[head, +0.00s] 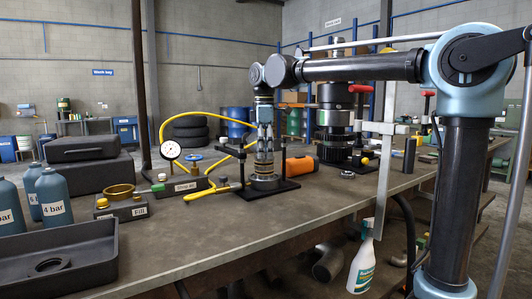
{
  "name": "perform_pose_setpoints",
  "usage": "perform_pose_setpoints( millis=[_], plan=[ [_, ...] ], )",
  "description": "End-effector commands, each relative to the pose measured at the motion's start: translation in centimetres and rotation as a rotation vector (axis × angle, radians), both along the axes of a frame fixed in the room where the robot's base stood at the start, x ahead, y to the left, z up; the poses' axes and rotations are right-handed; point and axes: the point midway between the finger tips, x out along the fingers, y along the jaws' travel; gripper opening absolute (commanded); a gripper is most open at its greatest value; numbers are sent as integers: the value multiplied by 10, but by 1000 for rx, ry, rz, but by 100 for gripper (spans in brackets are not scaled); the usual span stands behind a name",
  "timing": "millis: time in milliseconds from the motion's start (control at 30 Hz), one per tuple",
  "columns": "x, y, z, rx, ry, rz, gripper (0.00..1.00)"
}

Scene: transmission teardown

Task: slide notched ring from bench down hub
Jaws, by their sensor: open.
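The hub (264,171) stands upright as a stack of dark and metallic rings on a black base plate between two black posts. My gripper (264,150) points straight down right over the hub, and its fingers overlap the hub's upper part in the picture. My gripper is open. I cannot tell whether a ring sits between the fingers. I cannot make out the notches that would single out the notched ring. A small metal ring-like part (347,174) lies on the bench (215,240) to the right of the hub.
A pressure gauge (170,150) with a yellow hose stands left of the hub. A brass dish (119,190), blue bottles (54,196) and a black tray (55,262) are further left. A large dark transmission assembly (335,105) stands behind right. The bench front is clear.

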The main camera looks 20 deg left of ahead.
Motion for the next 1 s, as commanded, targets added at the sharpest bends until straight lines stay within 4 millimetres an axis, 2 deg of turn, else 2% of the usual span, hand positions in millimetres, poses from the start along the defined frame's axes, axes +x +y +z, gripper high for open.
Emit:
perform_pose_setpoints(
  millis=[267,367,800,1000],
  plan=[
    [0,0,7,0,0,0,79],
    [0,0,19,0,0,0,79],
    [1,0,95,1,1,0,79],
    [2,0,114,1,1,0,79]
  ],
)
